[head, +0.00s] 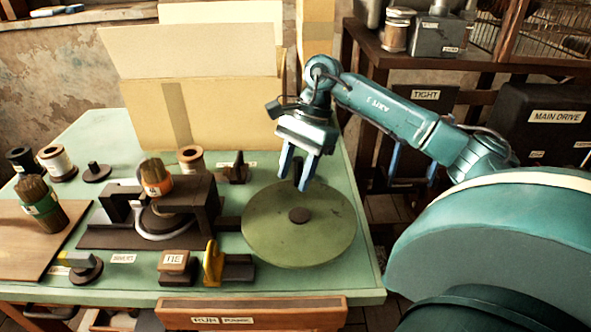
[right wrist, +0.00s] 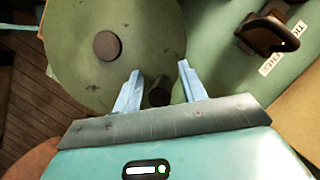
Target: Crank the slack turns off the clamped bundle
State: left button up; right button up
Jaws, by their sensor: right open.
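The green handwheel (head: 325,235) lies flat on the right part of the bench, with a dark hub at its middle. It also shows in the right wrist view (right wrist: 150,55). A dark upright crank peg (right wrist: 160,92) stands near its rim. My right gripper (head: 299,180) is over the far rim, open, with one blue finger on each side of the peg; contact is not clear. The press (head: 203,200) stands left of the wheel. My left gripper is out of view.
A dark bracket (head: 238,168) stands behind the wheel. A yellow lever (head: 212,263) and a TIE block (head: 175,266) stand front left of it. A second bundle (head: 42,205) with a green band is on the wooden board. A cardboard box (head: 200,110) stands at the back.

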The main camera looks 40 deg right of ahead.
jog(key=shift+c, duration=0.3)
grip_shut()
jog(key=shift+d, duration=0.1)
dwell(0.4)
